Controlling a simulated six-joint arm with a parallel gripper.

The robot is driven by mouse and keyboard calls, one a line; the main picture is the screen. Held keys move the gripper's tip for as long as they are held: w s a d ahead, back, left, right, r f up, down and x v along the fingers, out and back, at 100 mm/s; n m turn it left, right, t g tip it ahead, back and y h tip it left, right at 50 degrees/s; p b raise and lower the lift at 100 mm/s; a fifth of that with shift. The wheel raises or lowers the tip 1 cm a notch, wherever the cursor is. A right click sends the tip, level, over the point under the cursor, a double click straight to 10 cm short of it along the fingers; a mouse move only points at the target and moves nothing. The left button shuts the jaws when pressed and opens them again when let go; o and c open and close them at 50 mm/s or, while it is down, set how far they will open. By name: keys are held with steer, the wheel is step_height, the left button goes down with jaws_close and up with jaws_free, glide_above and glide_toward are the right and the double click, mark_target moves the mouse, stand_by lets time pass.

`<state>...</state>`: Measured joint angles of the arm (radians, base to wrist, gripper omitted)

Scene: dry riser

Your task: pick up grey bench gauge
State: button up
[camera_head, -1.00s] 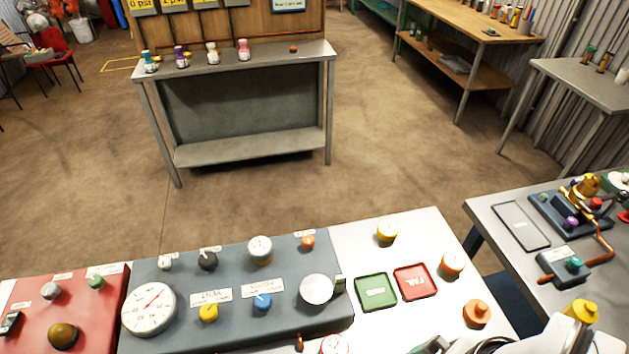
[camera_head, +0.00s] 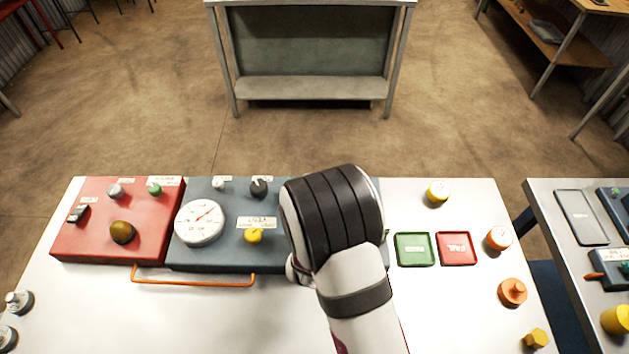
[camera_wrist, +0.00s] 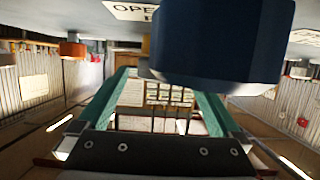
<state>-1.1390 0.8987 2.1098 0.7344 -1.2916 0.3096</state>
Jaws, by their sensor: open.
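Two small grey pieces stand at the left edge of the white bench in the head view. The nearer one, cut by the frame edge, looks like a grey gauge (camera_head: 8,338); the other has a knob-like top (camera_head: 18,302). I cannot tell for sure which is the bench gauge. My arm reaches over the right part of the blue-grey panel (camera_head: 205,255) and hides my gripper there. In the wrist view my gripper (camera_wrist: 160,85) has its green fingers apart, with nothing clearly held. A large blue knob (camera_wrist: 220,45) is close in front of the camera.
On the bench are a red panel (camera_head: 85,240), an orange rail (camera_head: 195,283), a large dial (camera_head: 199,222), green (camera_head: 415,250) and red (camera_head: 457,248) trays, and yellow (camera_head: 438,193) and orange (camera_head: 499,238) gauges.

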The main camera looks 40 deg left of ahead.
steer(key=shift+x, duration=1)
jaws_close()
